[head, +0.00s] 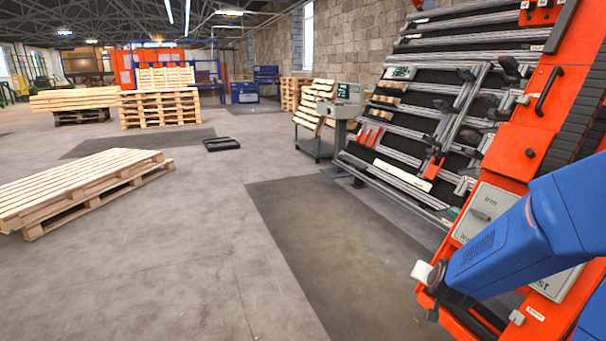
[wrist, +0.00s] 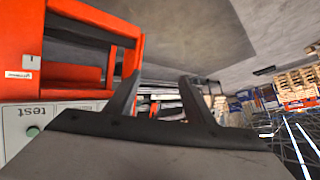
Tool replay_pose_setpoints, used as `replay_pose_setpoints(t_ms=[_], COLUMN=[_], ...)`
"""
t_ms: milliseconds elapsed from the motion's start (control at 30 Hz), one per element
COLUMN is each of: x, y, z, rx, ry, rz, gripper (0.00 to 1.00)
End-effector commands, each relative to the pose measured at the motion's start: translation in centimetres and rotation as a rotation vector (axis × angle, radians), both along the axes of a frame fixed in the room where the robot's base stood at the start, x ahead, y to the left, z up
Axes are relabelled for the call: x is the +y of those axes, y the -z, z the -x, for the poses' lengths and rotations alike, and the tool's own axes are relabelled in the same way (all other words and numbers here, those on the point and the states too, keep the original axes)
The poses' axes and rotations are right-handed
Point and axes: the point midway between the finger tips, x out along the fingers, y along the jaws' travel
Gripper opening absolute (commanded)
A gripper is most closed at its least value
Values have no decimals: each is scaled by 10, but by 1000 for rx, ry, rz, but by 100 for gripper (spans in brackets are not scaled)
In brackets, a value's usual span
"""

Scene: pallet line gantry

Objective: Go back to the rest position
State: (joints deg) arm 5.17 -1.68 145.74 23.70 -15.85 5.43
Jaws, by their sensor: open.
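My gripper shows in the wrist view (wrist: 158,95) with its two dark fingers spread apart and nothing between them. In the head view my blue arm comes in from the lower right, and the end of it is in front of the orange machine (head: 524,150). The gripper's fingers cannot be made out in the head view. A light grey panel (head: 489,208) with printed words is on the machine, partly hidden behind my arm. In the wrist view the panel (wrist: 15,124) is at the left, with the word "test" and a green button.
A sloped rack with metal rails (head: 420,125) stands left of the orange machine. A grey console (head: 342,108) stands beyond it. Stacked wooden pallets (head: 80,185) lie at the left, with more (head: 160,108) farther back. The grey floor (head: 210,270) between is clear.

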Motion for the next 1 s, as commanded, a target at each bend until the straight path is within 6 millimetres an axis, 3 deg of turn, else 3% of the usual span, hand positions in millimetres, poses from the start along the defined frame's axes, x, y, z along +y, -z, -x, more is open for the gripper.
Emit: replay_pose_setpoints(t_ms=[200, 500, 800, 1000], x=[36, 70, 85, 84], y=[-35, -71, -98, -109], z=[38, 109, 195, 257], rx=[67, 181, 309, 399], ry=[-140, -312, -447, -512], rz=[-7, 22, 86, 141], gripper=[48, 48, 48, 48])
